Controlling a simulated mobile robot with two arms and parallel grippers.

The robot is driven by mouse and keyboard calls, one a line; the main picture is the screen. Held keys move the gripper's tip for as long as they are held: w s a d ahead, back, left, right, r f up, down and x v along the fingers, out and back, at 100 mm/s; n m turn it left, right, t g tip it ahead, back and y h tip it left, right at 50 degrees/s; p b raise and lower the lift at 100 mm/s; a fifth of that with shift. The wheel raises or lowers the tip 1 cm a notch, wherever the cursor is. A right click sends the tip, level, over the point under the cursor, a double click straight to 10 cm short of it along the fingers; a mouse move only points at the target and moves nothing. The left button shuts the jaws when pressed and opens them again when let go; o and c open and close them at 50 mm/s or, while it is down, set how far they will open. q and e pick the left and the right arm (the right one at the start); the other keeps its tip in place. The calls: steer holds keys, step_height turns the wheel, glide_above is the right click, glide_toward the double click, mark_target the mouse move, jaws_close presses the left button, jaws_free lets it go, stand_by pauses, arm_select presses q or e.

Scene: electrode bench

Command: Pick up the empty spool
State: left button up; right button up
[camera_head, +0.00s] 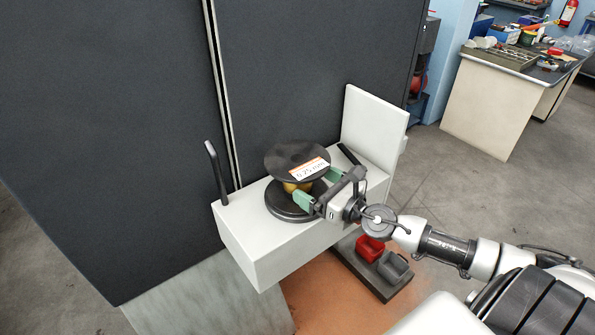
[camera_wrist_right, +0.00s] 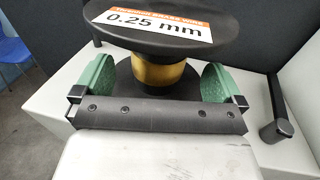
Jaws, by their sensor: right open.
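The spool (camera_head: 285,157) stands upright on the white housing, with black upper and lower flanges and a brass-coloured middle. Its upper flange bears an orange and white label reading 0.25 mm. In the right wrist view the spool (camera_wrist_right: 154,73) is straight ahead. My right gripper (camera_head: 318,188) reaches in from the right, below the upper flange. Its green fingers are spread, one on each side of the brass middle, with a visible gap on both sides in the wrist view. Part of the lower flange is hidden behind the gripper. My left gripper is not in view.
The white housing (camera_head: 249,254) has a black upright handle (camera_head: 216,172) at left, a short black lever (camera_head: 348,154) behind the spool and a raised white panel (camera_head: 374,126) at right. Dark cabinet panels stand close behind.

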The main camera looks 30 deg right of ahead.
mark_target(299, 172)
steer(key=shift+w+a+r+p, duration=0.15)
steer(key=shift+w+r+p, duration=0.2)
steer(key=shift+w+p, duration=0.15)
steer(key=p+x, duration=0.2)
steer(key=x, duration=0.2)
steer(key=shift+r, duration=0.15)
steer(key=shift+w, duration=0.2)
steer(key=shift+c, duration=0.3)
steer(key=c, duration=1.2)
